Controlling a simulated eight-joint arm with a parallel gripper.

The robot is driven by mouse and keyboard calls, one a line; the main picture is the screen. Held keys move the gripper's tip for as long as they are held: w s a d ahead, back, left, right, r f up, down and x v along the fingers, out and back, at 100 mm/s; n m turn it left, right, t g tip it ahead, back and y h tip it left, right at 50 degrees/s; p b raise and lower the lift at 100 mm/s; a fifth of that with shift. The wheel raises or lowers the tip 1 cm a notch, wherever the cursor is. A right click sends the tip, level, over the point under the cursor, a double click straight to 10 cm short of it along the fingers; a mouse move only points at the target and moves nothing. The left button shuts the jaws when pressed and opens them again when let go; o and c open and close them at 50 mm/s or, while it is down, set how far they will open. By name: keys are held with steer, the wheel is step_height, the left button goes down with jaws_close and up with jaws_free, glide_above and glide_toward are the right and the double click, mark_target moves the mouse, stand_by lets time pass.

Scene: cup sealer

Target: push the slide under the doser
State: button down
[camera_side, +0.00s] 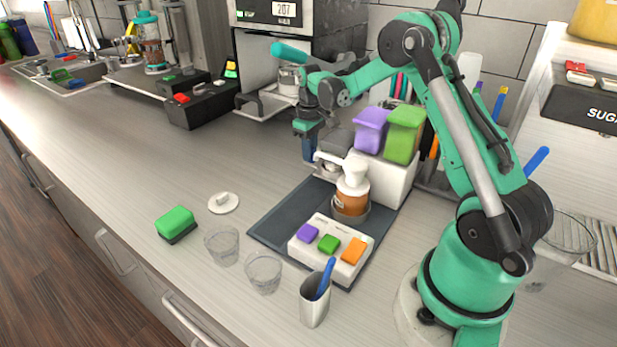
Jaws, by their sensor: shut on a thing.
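The doser (387,178) is a white block on a dark mat, with a purple hopper (370,130) and a green hopper (404,134) on top. A white slide-like piece (328,157) sticks out at its left side, with a small metal cup partly seen at it. My gripper (308,141) points down at the left end of this piece, shut on a small blue upright part (308,151). The fingertips are small and partly hidden, so the exact contact is unclear. An amber jar with a white top (351,192) stands in front of the doser.
A white panel with purple, green and orange buttons (331,246) lies on the mat's front. Two clear cups (222,246), a white lid (223,203), a green sponge (175,222) and a metal cup (314,304) stand nearby.

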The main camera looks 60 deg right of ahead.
steer(key=shift+d, duration=0.6)
steer(key=c, duration=0.8)
jaws_free()
steer(key=shift+r, duration=2.8)
